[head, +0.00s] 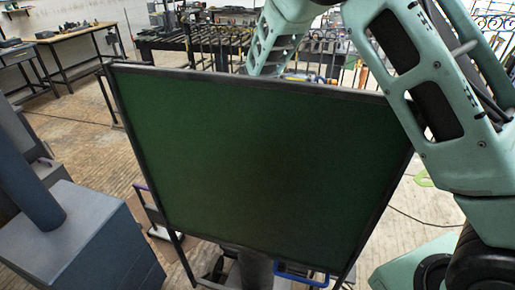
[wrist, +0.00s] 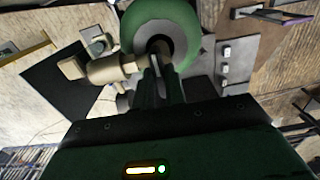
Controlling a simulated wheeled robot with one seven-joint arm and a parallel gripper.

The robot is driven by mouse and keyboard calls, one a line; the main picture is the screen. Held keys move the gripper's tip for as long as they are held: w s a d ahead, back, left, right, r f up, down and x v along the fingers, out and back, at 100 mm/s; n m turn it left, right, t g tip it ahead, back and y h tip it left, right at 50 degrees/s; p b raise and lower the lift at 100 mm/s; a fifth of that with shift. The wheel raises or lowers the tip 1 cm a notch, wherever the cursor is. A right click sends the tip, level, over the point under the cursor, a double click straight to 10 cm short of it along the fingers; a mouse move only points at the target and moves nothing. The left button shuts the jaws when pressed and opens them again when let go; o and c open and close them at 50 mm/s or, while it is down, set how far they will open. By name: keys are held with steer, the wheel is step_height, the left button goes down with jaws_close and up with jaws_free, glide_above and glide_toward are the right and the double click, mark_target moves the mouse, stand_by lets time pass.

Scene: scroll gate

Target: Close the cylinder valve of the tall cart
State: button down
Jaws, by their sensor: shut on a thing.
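In the wrist view a green round cylinder top (wrist: 190,20) with a grey centre lies just beyond my fingertips. A beige metal valve body (wrist: 105,70) with a knob-like end reaches out to the left of it. My gripper (wrist: 160,68) is shut on a part of the cylinder valve at the middle; the fingers hide most of the gripped part. In the head view my arm reaches over a dark green screen, and my gripper is hidden behind it.
The dark-framed green screen (head: 255,160) stands close in front. A grey-blue box (head: 75,240) with a post is at the left. A cart with a purple handle (head: 140,188) stands behind the screen's left edge. Workbenches (head: 70,40) line the back; open floor lies at the left.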

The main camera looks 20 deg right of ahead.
steer(key=c, duration=1.5)
jaws_free()
steer(key=shift+o, duration=0.2)
step_height(320, 180, up, 18)
steer(key=b, duration=0.4)
steer(key=shift+f, duration=0.25)
